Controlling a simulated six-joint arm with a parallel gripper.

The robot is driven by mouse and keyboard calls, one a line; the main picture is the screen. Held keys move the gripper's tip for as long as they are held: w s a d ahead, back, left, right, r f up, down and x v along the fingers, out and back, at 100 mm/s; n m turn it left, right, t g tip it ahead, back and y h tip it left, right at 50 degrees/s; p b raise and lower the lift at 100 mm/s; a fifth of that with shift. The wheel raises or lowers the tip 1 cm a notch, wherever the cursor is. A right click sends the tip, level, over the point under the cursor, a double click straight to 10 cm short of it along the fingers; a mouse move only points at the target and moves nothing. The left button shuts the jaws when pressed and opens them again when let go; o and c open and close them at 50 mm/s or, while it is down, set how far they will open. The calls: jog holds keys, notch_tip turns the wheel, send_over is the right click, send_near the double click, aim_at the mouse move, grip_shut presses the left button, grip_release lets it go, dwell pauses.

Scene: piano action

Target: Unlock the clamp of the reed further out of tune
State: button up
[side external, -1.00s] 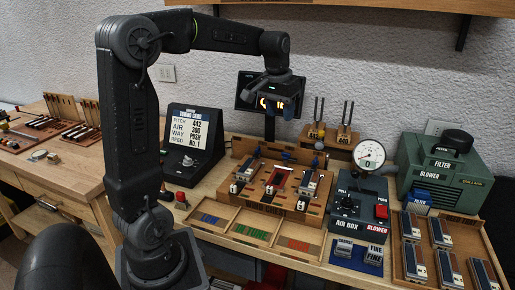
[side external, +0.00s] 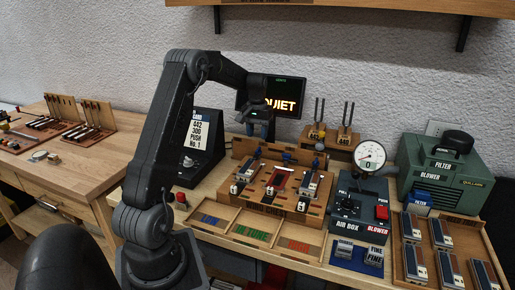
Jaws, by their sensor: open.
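The wooden reed bench (side external: 285,205) stands mid-table with several reed stations, their number tags at the front and small blue-and-black clamps along the back. A left reed unit (side external: 246,172), a red middle piece (side external: 279,181) and a right reed unit (side external: 310,183) sit on it. Which clamps are locked cannot be told at this size. My gripper (side external: 257,130) is open and empty, pointing down above the back left of the bench, apart from it. The display (side external: 281,104) behind it reads "QUIET", partly hidden by my gripper. The tuning card (side external: 200,135) shows 442, 300, PUSH, No. 1, partly hidden by my arm.
The air box (side external: 357,208) with lever, red blower button and a gauge (side external: 369,156) at 0 stands right of the bench. Two tuning forks (side external: 330,122) stand behind. Sorting trays (side external: 250,233) lie in front.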

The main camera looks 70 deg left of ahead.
aim_at(258, 149)
notch_tip(258, 149, down, 6)
jog(key=shift+f, duration=0.15)
dwell(0.3)
jog(key=c, duration=0.8)
